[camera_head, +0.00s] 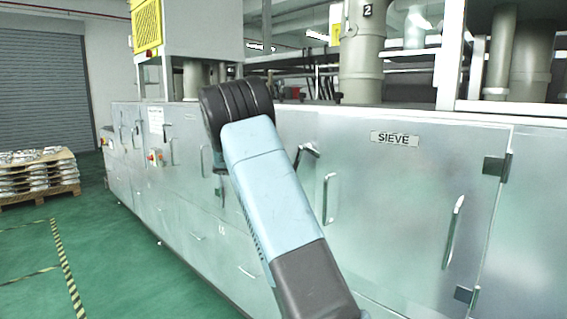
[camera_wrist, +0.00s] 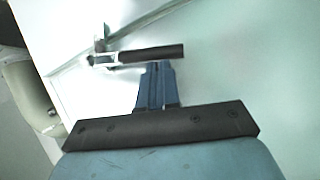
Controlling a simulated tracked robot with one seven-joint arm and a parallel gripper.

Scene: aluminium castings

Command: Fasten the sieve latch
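The sieve door (camera_head: 400,190) is a flat metal panel with a SIEVE label (camera_head: 395,138), and it looks closed. A small lever (camera_head: 307,150), which looks like the latch, sits near its upper left edge. In the wrist view a latch with a dark bar handle (camera_wrist: 150,53) and a metal bracket (camera_wrist: 101,46) lies across the panel. My gripper (camera_wrist: 157,66) points at the handle, its blue fingers together with only a thin line between them. The tips are at the handle's lower edge; whether they touch it I cannot tell. Nothing shows between them.
A bar handle (camera_head: 328,198) and another (camera_head: 453,232) stand out from the door, with hinges (camera_head: 494,167) on its right. Pipes (camera_head: 362,60) rise behind the cabinet. A pallet of castings (camera_head: 38,170) stands far left. The green floor (camera_head: 120,260) at left is clear.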

